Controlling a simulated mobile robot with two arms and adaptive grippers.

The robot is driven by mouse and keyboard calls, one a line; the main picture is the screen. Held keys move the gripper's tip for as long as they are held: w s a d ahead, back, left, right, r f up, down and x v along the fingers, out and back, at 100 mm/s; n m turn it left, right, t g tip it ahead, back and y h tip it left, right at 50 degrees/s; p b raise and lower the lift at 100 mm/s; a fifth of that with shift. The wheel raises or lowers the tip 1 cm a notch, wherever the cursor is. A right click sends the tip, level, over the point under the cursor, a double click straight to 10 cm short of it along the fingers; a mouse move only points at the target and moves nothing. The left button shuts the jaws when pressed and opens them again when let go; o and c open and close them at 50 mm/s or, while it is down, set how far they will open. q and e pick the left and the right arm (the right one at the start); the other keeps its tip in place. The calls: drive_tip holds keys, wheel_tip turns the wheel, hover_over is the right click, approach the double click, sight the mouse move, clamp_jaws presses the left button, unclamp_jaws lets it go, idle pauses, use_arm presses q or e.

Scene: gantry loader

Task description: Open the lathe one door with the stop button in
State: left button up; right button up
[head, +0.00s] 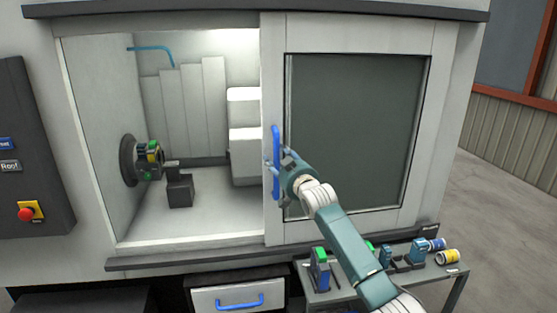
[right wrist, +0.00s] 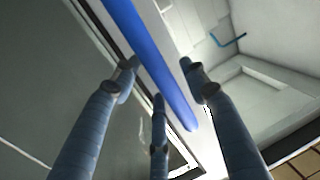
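The lathe door (head: 440,130) is a pale sliding panel with a dark window. It stands at the right, leaving a wide opening on its left into the lit machine interior. Its upright blue handle (head: 276,150) is on the door's left edge. My right gripper (head: 271,160) is at the handle, with its fingers on either side of it. In the right wrist view the blue handle (right wrist: 150,60) runs between the spread fingers, with a gap visible beside it. The red stop button (head: 26,214) sits on a yellow plate at the left; whether it is in is unclear. My left gripper is out of view.
Inside are a chuck (head: 140,160) and a dark block (head: 180,190). A dark control panel (head: 30,150) stands at the left. Below are a drawer with a blue handle (head: 240,301) and a small table (head: 325,297) holding parts and cans. Open floor lies at the right.

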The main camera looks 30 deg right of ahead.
drive_tip(key=shift+s, duration=0.1)
drive_tip(key=s, duration=1.1)
drive_tip(key=shift+s+a, duration=0.4)
drive_tip(key=shift+a, duration=0.05)
